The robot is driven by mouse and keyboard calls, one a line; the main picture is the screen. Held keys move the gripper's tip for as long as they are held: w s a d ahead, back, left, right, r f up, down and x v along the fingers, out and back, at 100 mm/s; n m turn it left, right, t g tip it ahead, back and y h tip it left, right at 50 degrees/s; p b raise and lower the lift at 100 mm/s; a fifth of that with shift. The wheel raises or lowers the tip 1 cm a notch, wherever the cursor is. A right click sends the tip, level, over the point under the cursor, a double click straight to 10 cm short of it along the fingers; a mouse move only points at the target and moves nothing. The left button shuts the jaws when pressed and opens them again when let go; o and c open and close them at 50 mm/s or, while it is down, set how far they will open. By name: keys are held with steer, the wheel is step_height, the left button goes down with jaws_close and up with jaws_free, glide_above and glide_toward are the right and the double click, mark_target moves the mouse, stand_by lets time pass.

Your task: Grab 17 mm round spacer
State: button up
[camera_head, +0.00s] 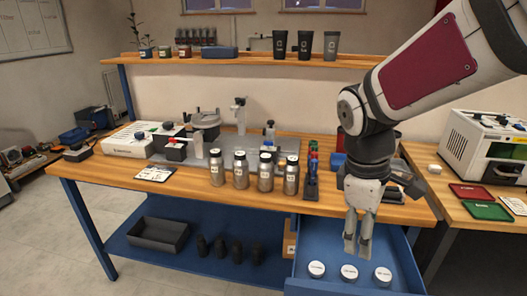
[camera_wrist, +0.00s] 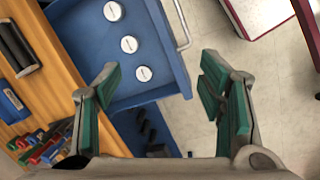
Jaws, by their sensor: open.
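Three white round spacers with dark labels lie in a row near the front of an open blue drawer (camera_head: 330,252): a left one (camera_head: 316,269), a middle one (camera_head: 349,273) and a right one (camera_head: 383,274). The labels are too small to read, so I cannot tell which is 17 mm. My gripper (camera_head: 358,248) points down over the drawer, open and empty, above and behind the spacers in the head view. In the wrist view the three spacers (camera_wrist: 113,11), (camera_wrist: 129,44) and (camera_wrist: 143,74) lie in the drawer (camera_wrist: 85,35), nearest the left finger.
The wooden workbench (camera_head: 120,178) bears several metal bottles (camera_head: 265,172) and a laser marker setup. The drawer handle (camera_wrist: 183,25) shows in the wrist view. A side table at right holds a white machine (camera_head: 485,145) with red and green trays. Floor in front is clear.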

steer(key=w+f+n, duration=0.5)
steer(key=w+f, duration=0.1)
steer(key=w, duration=0.2)
steer(key=n+y+p, duration=0.1)
steer(key=n+y, duration=0.1)
steer(key=n, duration=0.2)
glide_toward(316, 268)
step_height(316, 268, down, 9)
steer(key=shift+w+d+r+b, duration=0.15)
steer(key=shift+b, duration=1.05)
steer(key=c, duration=1.3)
